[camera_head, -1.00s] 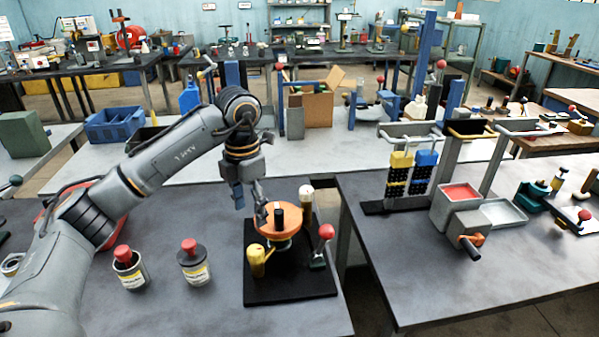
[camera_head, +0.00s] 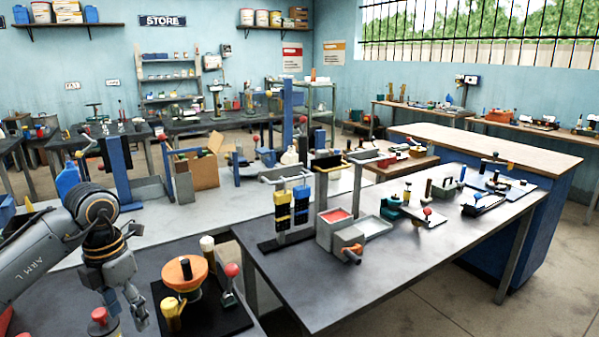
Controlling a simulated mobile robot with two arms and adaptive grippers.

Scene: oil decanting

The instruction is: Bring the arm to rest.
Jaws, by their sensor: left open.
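My left arm comes in from the lower left. Its gripper (camera_head: 124,309) hangs pointing down with its fingers apart and nothing visible between them. It is left of a fixture with an orange disc (camera_head: 184,273) on a black base plate (camera_head: 218,322). A yellow cup (camera_head: 172,314) stands at the front of the disc, and a red-knobbed lever (camera_head: 232,271) at its right. A red-capped container (camera_head: 100,318) is partly cut off at the bottom edge, close to the gripper in the picture. My right gripper is not in view.
A dark table (camera_head: 330,284) to the right carries a rack with yellow and black blocks (camera_head: 283,208), a grey box with a red inside (camera_head: 335,216) and small tools. A pale bench (camera_head: 178,219) runs behind. Open floor (camera_head: 440,303) shows at lower right.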

